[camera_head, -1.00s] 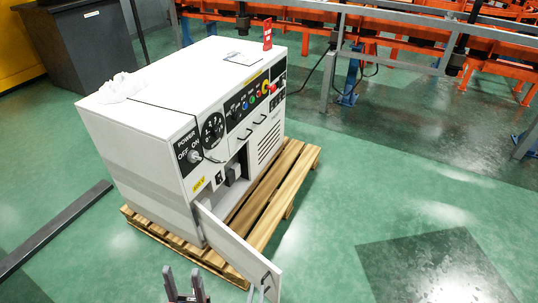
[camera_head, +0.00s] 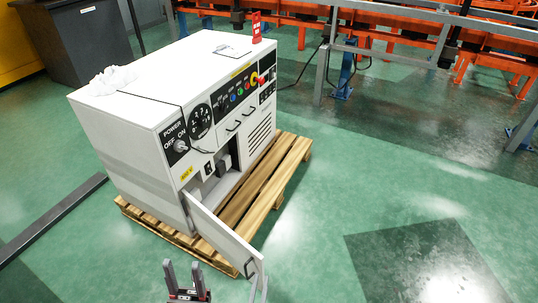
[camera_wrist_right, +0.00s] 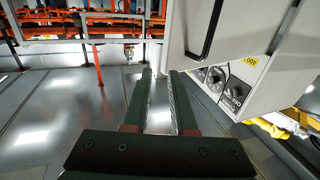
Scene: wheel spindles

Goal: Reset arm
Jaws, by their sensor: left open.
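The white power cabinet (camera_head: 130,125) stands on a wooden pallet (camera_head: 285,170) in the head view. Its lower door (camera_head: 220,232) hangs open towards the front. My left gripper (camera_head: 183,276) is at the bottom edge, fingers up and spread, with nothing between them. It is in front of the cabinet, left of the door's free end. In the right wrist view, my right gripper (camera_wrist_right: 159,75) has its fingers apart with bare floor showing between them. A pale panel with a dark handle (camera_wrist_right: 206,30) is close to the right of the fingers. A dial and switch (camera_wrist_right: 232,95) show beyond it.
A red tag (camera_head: 256,27) and a paper sheet (camera_head: 233,49) are on the cabinet top, with crumpled white cloth (camera_head: 110,80). Orange racks and grey rails (camera_head: 400,17) line the back. A dark beam (camera_head: 55,218) lies at left. The green floor at right is open.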

